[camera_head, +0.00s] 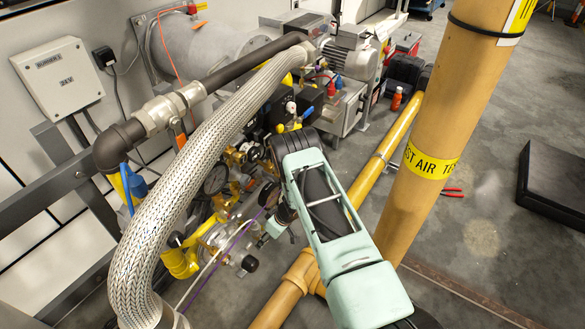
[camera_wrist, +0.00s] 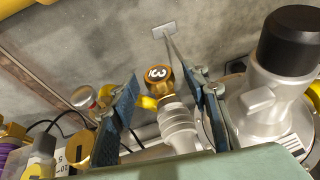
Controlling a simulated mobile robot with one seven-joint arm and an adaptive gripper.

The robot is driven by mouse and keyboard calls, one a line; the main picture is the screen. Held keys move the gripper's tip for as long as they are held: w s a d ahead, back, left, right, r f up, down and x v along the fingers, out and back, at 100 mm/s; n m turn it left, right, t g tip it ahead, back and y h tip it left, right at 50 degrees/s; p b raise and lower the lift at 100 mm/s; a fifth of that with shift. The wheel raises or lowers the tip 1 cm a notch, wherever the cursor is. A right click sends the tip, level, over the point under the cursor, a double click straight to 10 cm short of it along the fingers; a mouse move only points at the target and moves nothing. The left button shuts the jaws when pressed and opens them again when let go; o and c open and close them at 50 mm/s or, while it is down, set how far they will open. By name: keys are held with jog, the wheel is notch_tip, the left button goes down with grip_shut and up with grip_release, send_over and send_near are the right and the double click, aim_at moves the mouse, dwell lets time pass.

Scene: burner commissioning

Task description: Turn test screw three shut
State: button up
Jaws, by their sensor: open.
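Test screw three (camera_wrist: 157,77) is a brass cap with a dark face marked 3, seen in the wrist view. It sits at the end of a ribbed silver fitting (camera_wrist: 180,126), with a yellow part beside it. My gripper (camera_wrist: 163,78) is open, with one blue-padded finger to the left of the screw and one to the right. Gaps show between the screw and both fingers, so neither appears to touch it. In the head view my gripper (camera_head: 272,226) is low among the brass and yellow fittings, and the screw cannot be made out there.
A silver body with a black cap (camera_wrist: 287,42) stands close to my right finger. Another brass knob (camera_wrist: 78,150) is at lower left. In the head view, a braided hose (camera_head: 190,165) runs left of my arm and a yellow-brown upright pipe (camera_head: 445,120) stands right.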

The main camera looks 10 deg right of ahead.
jog(key=shift+s+r+t+h+p, duration=0.1)
jog(key=shift+r+t+h+p, duration=0.2)
jog(key=shift+p, duration=0.55)
jog(key=w+d+r+h+p, duration=0.1)
jog(key=d+r+p, duration=0.1)
jog(key=r, duration=0.7)
jog(key=w+d+r+m+t+h+p, duration=0.1)
jog(key=d+r+p, duration=0.1)
jog(key=d+r, duration=0.3)
jog(key=w+d+r+t+h+p, duration=0.1)
jog(key=d+r+p, duration=0.1)
jog(key=r, duration=1.1)
jog(key=shift+w+d+r+m, duration=0.2)
jog(key=shift+w+d+m, duration=0.15)
jog(key=shift+d, duration=0.5)
jog(key=shift+f, duration=0.15)
